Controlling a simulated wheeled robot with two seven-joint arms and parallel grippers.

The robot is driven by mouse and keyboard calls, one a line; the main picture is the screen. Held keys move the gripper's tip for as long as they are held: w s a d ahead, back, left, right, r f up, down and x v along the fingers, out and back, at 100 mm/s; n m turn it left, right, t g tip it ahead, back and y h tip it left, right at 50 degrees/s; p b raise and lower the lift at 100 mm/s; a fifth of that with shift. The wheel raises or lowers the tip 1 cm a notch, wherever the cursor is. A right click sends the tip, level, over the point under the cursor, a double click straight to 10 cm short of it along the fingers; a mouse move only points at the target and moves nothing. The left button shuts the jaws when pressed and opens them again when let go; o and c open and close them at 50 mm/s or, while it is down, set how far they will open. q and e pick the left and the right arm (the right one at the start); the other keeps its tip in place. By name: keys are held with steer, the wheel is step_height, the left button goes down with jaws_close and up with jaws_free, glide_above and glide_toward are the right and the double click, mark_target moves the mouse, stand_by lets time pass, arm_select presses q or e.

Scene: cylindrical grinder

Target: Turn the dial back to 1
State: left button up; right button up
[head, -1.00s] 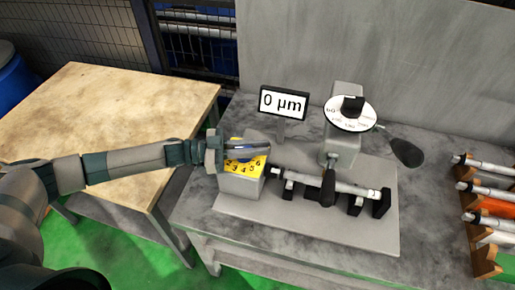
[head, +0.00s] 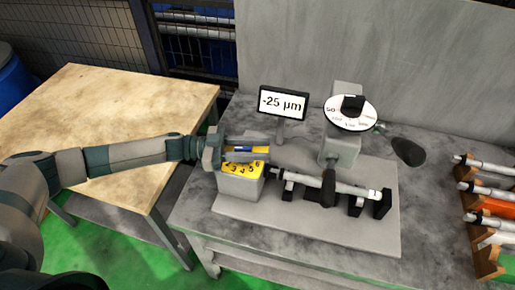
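The dial is a grey box (head: 238,188) with a yellow numbered face (head: 243,168); figures around 3, 4, 5 and 6 show on its front edge. Part of a blue knob (head: 242,149) shows between the fingers of my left gripper (head: 248,148). Those fingers are apart and reach over the dial face from the left; I cannot tell whether they touch the knob. The gripper hides the back of the face, and I cannot read the setting or see a 1. My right gripper is not in view.
A display (head: 283,103) reads -25 µm. A gauge with a white round scale (head: 350,113) stands over a shaft (head: 355,188) on black supports. A dark cone-shaped part (head: 408,151) is to its right. A rack (head: 484,252) of shafts stands far right. The wooden table (head: 110,110) is bare.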

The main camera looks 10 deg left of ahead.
arm_select(q)
steer(key=shift+a, duration=0.15)
